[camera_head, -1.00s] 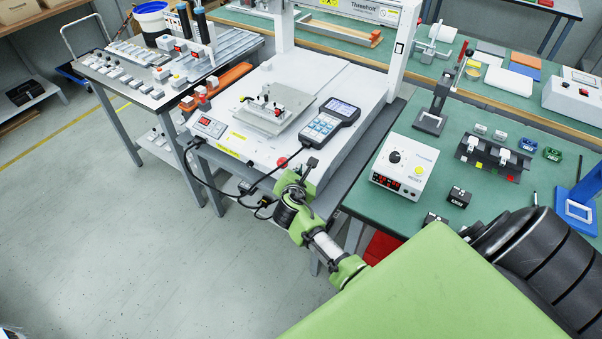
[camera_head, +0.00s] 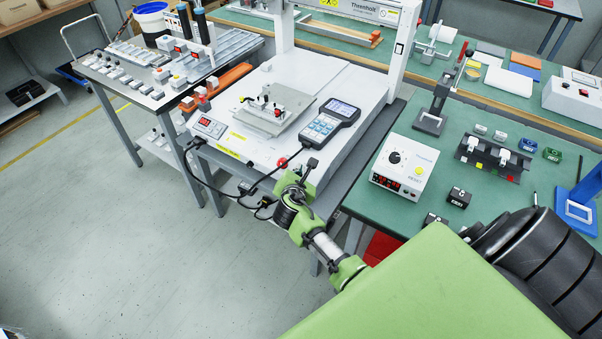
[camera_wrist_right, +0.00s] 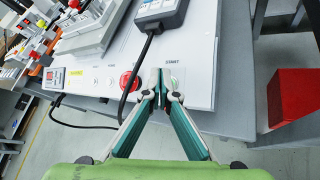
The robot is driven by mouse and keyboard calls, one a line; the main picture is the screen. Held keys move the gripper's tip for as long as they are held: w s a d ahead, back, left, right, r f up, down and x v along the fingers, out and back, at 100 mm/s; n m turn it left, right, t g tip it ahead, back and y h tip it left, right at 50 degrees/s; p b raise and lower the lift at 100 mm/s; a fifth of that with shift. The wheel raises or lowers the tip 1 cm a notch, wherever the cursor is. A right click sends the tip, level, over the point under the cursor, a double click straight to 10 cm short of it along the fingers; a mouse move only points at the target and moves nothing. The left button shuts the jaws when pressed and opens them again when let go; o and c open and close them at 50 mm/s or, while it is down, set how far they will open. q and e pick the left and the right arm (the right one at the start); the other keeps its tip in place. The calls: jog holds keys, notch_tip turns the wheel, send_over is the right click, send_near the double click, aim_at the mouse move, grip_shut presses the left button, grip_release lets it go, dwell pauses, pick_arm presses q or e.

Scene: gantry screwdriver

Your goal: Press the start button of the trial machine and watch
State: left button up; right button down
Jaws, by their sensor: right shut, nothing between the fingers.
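The trial machine is a white gantry unit (camera_head: 345,92) with a flat bed. A plate (camera_head: 291,121) on its bed carries a small fixture with parts. A START label (camera_wrist_right: 173,62) shows on its front edge in the right wrist view. My right gripper (camera_head: 311,164) is at this edge, shut and empty. A red button (camera_wrist_right: 129,82) is just left of the fingertips. My left gripper is out of view.
A handheld keypad unit (camera_head: 324,127) lies on the bed, its black cable (camera_wrist_right: 138,69) running close left of my fingers. A small red display (camera_head: 209,127) is at the front left. A white control box (camera_head: 404,168) stands on the green table at right. A red box (camera_wrist_right: 294,97) shows at right.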

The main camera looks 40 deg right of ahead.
jog(key=shift+f, duration=0.15)
jog(key=shift+d+f, duration=0.15)
jog(key=shift+f, duration=0.1)
